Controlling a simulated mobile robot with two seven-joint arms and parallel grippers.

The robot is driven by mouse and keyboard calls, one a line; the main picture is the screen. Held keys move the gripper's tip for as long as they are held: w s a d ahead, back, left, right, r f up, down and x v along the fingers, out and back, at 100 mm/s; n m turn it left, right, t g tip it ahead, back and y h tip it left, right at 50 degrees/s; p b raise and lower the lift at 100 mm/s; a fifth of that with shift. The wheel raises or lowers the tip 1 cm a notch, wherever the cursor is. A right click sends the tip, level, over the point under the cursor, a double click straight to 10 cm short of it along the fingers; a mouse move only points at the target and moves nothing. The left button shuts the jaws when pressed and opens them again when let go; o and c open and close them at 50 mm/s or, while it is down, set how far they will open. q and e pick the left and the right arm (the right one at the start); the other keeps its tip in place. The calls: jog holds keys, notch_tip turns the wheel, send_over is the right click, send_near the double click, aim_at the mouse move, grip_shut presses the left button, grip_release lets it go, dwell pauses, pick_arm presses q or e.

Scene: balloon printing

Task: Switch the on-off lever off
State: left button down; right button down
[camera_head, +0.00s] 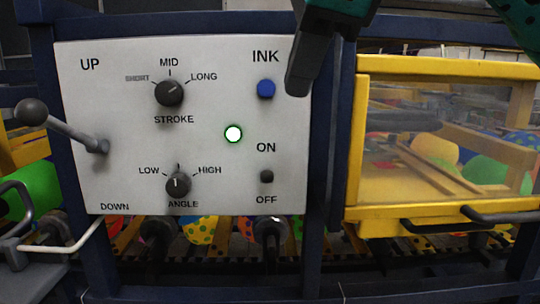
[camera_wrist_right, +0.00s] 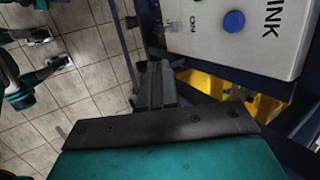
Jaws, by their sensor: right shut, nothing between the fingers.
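The on-off lever (camera_head: 266,176) is a small dark knob on the white control panel (camera_head: 215,60), between the ON label above and the OFF label below. Its exact tilt is too small to tell. My right gripper (camera_head: 298,84) is shut and empty, above the lever at the panel's upper right, beside the INK label and the blue button (camera_head: 266,88). In the right wrist view, the shut fingers of my right gripper (camera_wrist_right: 156,84) point toward the panel's edge, near the ON label.
A round lamp (camera_head: 233,134) on the panel glows white with a green rim. Two dials, STROKE (camera_head: 169,93) and ANGLE (camera_head: 178,185), sit to the left. A long ball-ended lever (camera_head: 62,125) sticks out at far left. A yellow-framed window (camera_head: 440,211) stands to the right.

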pick_arm(q)
jog(key=shift+s, duration=0.15)
jog(key=shift+w+r, duration=0.15)
jog(key=shift+w, duration=0.15)
pick_arm(e)
send_near(269, 172)
jog(key=x, duration=0.7)
